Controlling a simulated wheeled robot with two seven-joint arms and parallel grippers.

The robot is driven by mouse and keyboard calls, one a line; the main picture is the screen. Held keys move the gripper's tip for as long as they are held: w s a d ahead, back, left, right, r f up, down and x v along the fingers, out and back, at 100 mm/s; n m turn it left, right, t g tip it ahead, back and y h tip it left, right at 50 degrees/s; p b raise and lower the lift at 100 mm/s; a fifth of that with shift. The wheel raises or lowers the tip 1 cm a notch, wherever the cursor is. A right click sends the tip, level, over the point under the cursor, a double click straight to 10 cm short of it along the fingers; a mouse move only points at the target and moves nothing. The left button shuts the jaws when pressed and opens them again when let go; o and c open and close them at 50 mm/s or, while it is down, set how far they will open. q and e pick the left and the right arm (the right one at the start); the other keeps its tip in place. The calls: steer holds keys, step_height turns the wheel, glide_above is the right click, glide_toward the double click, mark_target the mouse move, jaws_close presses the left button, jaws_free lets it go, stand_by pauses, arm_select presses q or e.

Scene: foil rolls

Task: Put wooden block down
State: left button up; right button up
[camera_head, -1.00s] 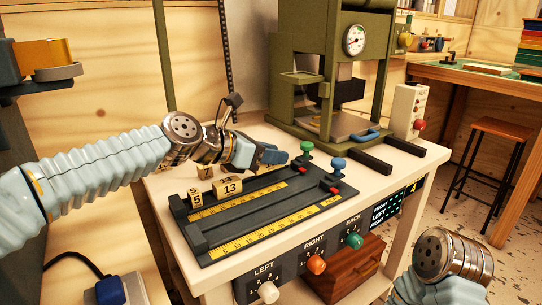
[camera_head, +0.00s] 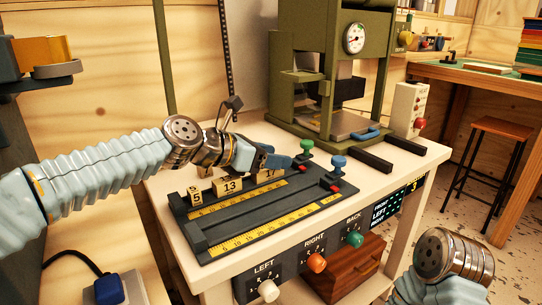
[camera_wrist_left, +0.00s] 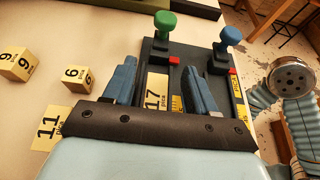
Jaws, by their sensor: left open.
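My left gripper (camera_head: 283,161) hangs over the back of the dark grooved fixture (camera_head: 224,247). In the left wrist view its fingers (camera_wrist_left: 160,72) are apart, with the wooden block marked 17 (camera_wrist_left: 157,93) visible between and below them. In the head view block 17 (camera_head: 268,175) shows just under the gripper, partly hidden by it, at the fixture's back row. Whether a finger touches it is unclear. My right gripper is out of view.
In the wrist view, blocks marked 6 (camera_wrist_left: 77,74), 9 (camera_wrist_left: 20,64) and 11 (camera_wrist_left: 48,128) appear left of the gripper. Green (camera_head: 307,147) and blue (camera_head: 338,163) knobs stand at the fixture's right end. A green press (camera_head: 287,92) stands behind.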

arm_select(q)
steer(key=shift+r, duration=0.15)
steer(key=v, duration=1.2)
steer(key=shift+r+b, duration=0.3)
steer(key=shift+r, duration=0.15)
